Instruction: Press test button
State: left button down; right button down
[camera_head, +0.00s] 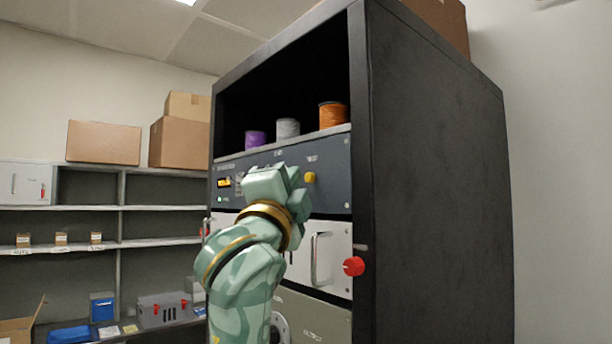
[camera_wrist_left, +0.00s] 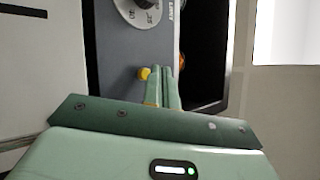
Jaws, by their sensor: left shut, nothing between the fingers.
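A round yellow button (camera_head: 310,177) sits on the right part of the cabinet's dark grey control panel (camera_head: 332,186), under a small label I cannot read clearly. In the left wrist view the yellow button (camera_wrist_left: 144,73) shows just left of my fingertips. My left gripper (camera_head: 292,172) is in front of the panel, close to the button and left of it in the head view. Its fingers (camera_wrist_left: 169,73) are shut with nothing between them. I cannot tell whether they touch the panel. My arm hides the panel's middle. My right gripper is not in view.
Purple, grey and orange spools (camera_head: 333,115) stand on the shelf above the panel. A drawer handle (camera_head: 321,258) and a red knob (camera_head: 353,266) sit below. A dial (camera_wrist_left: 140,12) shows in the wrist view. Shelves with boxes (camera_head: 103,143) stand at the left.

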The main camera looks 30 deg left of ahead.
pick_arm(q)
jog(key=s+p, duration=0.1)
jog(key=s+a+p, duration=0.1)
jog(key=s, duration=0.1)
jog(key=s+a+p, duration=0.1)
jog(key=s, duration=0.1)
jog(key=shift+s+a+p, duration=0.15)
jog(key=shift+s+p, duration=0.1)
jog(key=shift+p, duration=0.05)
dwell(0.7)
